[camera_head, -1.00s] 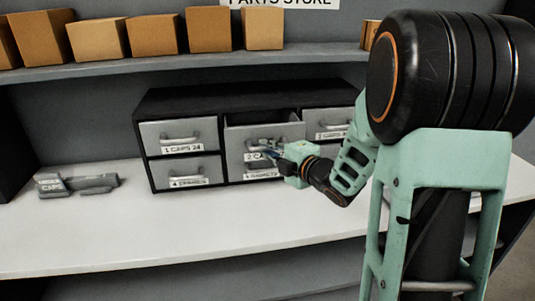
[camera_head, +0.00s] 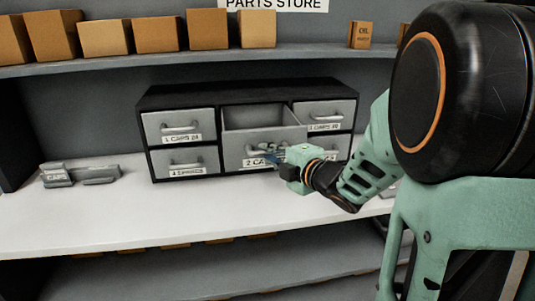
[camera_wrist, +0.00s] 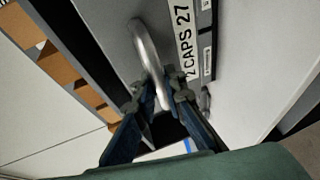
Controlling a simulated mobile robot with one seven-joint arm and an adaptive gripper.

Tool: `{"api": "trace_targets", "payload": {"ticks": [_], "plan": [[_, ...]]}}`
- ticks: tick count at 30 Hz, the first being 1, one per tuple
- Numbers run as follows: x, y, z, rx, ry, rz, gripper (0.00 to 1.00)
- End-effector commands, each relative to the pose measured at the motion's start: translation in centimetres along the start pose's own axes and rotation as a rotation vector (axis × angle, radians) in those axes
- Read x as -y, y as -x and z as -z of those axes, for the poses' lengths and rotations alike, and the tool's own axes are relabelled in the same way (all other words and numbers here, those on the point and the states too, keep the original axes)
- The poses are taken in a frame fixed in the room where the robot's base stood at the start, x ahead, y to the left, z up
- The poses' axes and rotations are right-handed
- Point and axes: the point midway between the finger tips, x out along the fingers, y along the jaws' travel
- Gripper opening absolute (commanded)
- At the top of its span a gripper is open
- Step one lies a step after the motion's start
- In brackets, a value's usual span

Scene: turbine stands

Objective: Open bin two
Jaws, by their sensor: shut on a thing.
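Bin two (camera_head: 237,147) is the top middle drawer of a black drawer cabinet (camera_head: 182,94). It is pulled well out, and its hollow inside shows from above. Its label, "2 CAPS 27" (camera_wrist: 184,38), reads sideways in the wrist view. My gripper (camera_head: 268,153) is at the front of this drawer. In the wrist view my gripper (camera_wrist: 163,98) has its fingers shut on the curved metal handle (camera_wrist: 147,52), one finger on each side. In the head view the gripper covers part of the handle and label.
Closed bins one (camera_head: 179,127) and three (camera_head: 324,113) flank it; bin four (camera_head: 187,161) is lower left. Grey blocks (camera_head: 80,174) lie on the white counter (camera_head: 110,220) at left. Boxes (camera_head: 155,35) line the shelf above. The counter's front is clear.

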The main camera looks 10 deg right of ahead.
Motion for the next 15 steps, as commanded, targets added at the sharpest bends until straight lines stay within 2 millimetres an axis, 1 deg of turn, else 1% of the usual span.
{"api": "trace_targets", "payload": {"ticks": [11,12,15], "plan": [[0.04,0.06,-0.02,0.001,0.000,0.001,0.00],[0.03,0.05,-0.03,0.001,0.000,0.000,0.14],[0.03,0.05,-0.02,0.001,0.000,0.000,0.26]]}}
